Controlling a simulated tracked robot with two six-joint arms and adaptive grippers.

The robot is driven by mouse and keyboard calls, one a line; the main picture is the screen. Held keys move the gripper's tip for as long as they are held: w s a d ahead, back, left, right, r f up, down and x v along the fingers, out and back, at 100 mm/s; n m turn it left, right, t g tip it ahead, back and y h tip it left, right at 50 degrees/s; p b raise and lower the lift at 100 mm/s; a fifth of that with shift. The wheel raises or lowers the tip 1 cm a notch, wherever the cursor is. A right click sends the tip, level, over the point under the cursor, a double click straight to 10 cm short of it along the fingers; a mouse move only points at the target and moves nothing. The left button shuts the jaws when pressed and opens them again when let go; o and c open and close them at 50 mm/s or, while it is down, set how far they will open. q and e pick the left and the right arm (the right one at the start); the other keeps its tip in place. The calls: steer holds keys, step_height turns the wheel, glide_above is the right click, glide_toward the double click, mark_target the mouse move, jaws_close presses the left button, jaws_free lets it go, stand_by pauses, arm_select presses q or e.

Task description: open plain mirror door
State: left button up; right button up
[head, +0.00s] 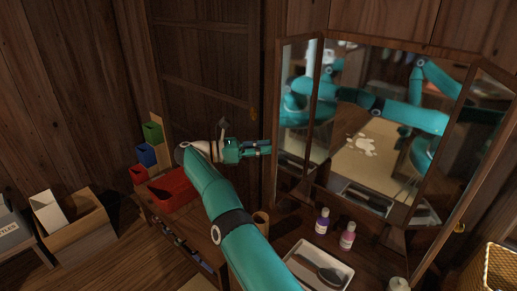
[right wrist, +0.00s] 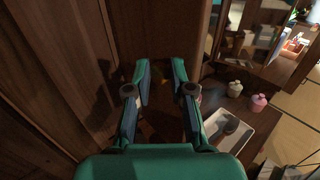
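A three-part mirror stands on the dresser, with a wide centre pane (head: 385,125). Its narrow left mirror door (head: 293,105) and right mirror door (head: 462,145) both stand angled out from it. A small gold piece (head: 459,228) shows at the right door's lower edge. My right gripper (head: 265,147) is just left of the left door's outer edge; I cannot tell if it touches. In the right wrist view its fingers (right wrist: 160,82) are apart with nothing held between them.
A purple bottle (head: 323,221), a pink bottle (head: 347,236) and a white tray (head: 318,267) with a brush stand before the mirror. A red box (head: 172,190) and small coloured bins (head: 147,154) are at left. A wicker basket (head: 500,268) is at lower right.

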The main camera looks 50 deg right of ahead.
steer(key=shift+o, duration=1.3)
steer(key=shift+s+d+f, duration=0.2)
steer(key=shift+d, duration=0.35)
steer(key=shift+o, duration=1.1)
steer(key=shift+s+d+f, duration=0.1)
steer(key=shift+d, duration=0.15)
steer(key=shift+a, duration=0.1)
